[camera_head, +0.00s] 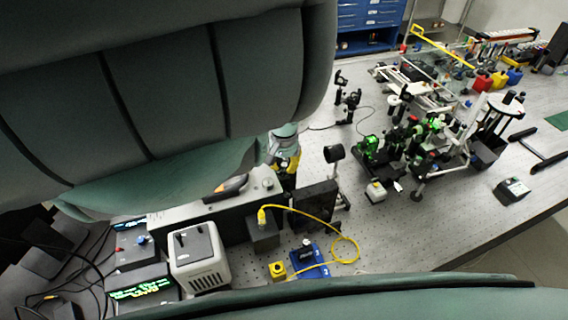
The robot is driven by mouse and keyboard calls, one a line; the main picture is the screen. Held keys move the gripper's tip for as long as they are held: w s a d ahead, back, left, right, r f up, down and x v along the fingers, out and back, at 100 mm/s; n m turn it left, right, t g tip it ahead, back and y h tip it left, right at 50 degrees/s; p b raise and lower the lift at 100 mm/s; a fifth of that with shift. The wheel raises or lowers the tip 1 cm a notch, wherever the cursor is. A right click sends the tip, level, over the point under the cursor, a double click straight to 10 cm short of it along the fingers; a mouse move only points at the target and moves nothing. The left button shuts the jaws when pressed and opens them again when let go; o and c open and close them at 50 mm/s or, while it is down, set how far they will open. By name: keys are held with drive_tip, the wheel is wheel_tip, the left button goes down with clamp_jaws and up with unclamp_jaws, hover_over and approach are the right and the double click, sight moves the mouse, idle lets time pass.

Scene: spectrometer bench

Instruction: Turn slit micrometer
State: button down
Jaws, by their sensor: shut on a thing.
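The spectrometer is a long dark box (205,222) with a pale rounded knob (267,184) on top at its right end. My gripper (288,181), with yellow and black parts, points down at this right end, just right of the knob. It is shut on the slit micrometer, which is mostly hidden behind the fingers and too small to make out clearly. A yellow cable (290,212) starts at a small dark box (262,232) in front of the spectrometer.
A black plate (314,201) and a round black mount (334,153) stand close to the right of my gripper. A white-grey unit (197,258) and lit displays (143,289) are front left. Green-lit optics (405,140) stand further right. The bench's front right (430,235) is clear.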

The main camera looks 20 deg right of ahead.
sight(284, 164)
idle(0.4)
drive_tip(key=c, duration=0.9)
unclamp_jaws()
drive_tip(key=shift+r, duration=0.15)
wheel_tip(284, 164, up, 9)
drive_tip(key=shift+w+f, duration=0.1)
drive_tip(key=shift+w, duration=0.05)
drive_tip(key=shift+r, duration=1.4)
drive_tip(key=shift+d, duration=0.1)
